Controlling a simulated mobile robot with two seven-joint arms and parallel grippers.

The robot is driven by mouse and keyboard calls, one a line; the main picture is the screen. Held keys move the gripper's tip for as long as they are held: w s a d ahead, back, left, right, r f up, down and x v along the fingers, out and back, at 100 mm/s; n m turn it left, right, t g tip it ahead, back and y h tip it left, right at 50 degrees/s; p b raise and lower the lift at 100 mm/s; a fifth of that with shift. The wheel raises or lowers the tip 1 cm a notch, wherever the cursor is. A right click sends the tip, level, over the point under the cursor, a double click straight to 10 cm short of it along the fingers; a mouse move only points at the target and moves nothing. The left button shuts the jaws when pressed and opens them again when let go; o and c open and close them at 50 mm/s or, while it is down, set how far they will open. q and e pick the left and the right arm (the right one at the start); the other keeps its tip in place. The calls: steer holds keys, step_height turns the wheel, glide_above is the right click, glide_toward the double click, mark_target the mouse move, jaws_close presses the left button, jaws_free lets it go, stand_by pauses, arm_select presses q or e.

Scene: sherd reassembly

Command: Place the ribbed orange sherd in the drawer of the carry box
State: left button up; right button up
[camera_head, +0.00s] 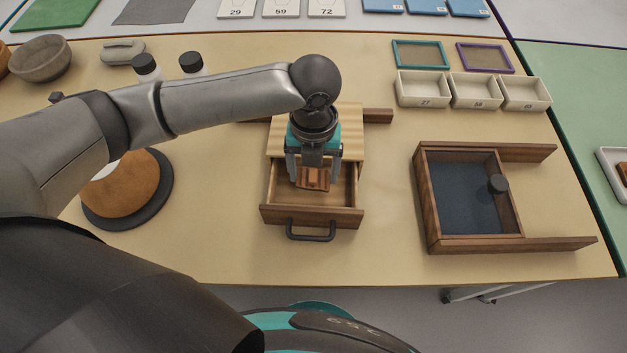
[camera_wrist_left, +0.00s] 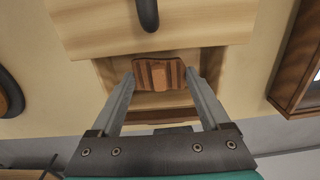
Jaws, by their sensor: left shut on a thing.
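The ribbed orange sherd (camera_head: 313,179) is held between the fingers of my left gripper (camera_head: 314,181), over the open drawer (camera_head: 342,190) of the carry box (camera_head: 349,131). In the left wrist view the sherd (camera_wrist_left: 160,75) shows dark stripes and sits between the fingertips of my left gripper (camera_wrist_left: 160,78), with the drawer's pale floor around it. I cannot tell whether the sherd touches the drawer floor. The box's lower part is partly hidden behind my gripper. My right gripper is not in view.
A wooden tray with a dark blue floor and a sliding lid frame (camera_head: 427,205) stands to the right. White numbered bins (camera_head: 423,89) are at the back right. A round turntable with an orange-brown disc (camera_head: 128,186) is at the left, partly under my arm. Bare table lies between box and tray.

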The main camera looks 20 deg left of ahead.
mark_target(314, 174)
arm_select(q)
step_height(314, 174, down, 4)
steer(key=shift+r+b, duration=0.1)
steer(key=shift+b, duration=0.45)
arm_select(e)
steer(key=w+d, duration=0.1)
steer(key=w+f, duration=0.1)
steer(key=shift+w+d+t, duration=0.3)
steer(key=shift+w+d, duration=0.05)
arm_select(q)
steer(key=o, duration=1.2)
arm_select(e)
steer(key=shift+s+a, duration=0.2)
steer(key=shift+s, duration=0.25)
